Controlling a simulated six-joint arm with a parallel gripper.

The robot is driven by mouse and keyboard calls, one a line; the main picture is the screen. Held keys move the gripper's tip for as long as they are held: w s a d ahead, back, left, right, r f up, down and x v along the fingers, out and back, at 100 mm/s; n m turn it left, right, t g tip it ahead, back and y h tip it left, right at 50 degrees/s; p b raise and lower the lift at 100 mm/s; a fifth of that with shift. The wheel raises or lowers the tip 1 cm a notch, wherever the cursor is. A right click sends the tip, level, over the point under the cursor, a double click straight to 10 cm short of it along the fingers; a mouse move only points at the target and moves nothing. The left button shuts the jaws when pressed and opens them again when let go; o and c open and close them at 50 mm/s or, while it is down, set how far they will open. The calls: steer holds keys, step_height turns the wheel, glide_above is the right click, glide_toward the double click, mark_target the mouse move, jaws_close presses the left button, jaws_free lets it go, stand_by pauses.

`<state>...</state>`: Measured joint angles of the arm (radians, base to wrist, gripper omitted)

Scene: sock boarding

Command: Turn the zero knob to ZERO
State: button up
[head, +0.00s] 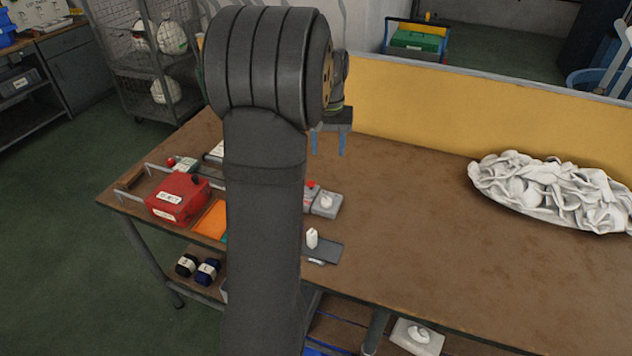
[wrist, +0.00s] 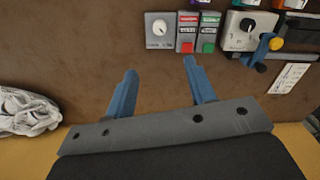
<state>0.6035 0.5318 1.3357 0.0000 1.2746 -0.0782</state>
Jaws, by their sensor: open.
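A small grey box with a round white knob (wrist: 159,29) lies on the brown bench, at the top of the wrist view. It also shows in the head view as a white knob (head: 326,202) right of my arm. Its lettering is too small to read, so I cannot tell which mark the knob points at or whether it is the zero knob. My gripper (wrist: 160,70) is open and empty, its two blue fingers apart. In the head view my gripper (head: 328,150) hangs above the bench, behind the knob box and clear of it.
Red and green button boxes (wrist: 197,32) stand right beside the knob box. A box with a black knob (wrist: 242,30) and a blue-and-yellow part stand further right. A crumpled white cloth pile (head: 550,190) lies on the bench (head: 420,240), whose middle is clear. A red box (head: 178,198) is left.

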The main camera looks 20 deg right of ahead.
steer(key=n, duration=0.9)
glide_toward(327, 200)
step_height(327, 200, down, 8)
steer(key=shift+f, duration=0.25)
steer(key=c, duration=1)
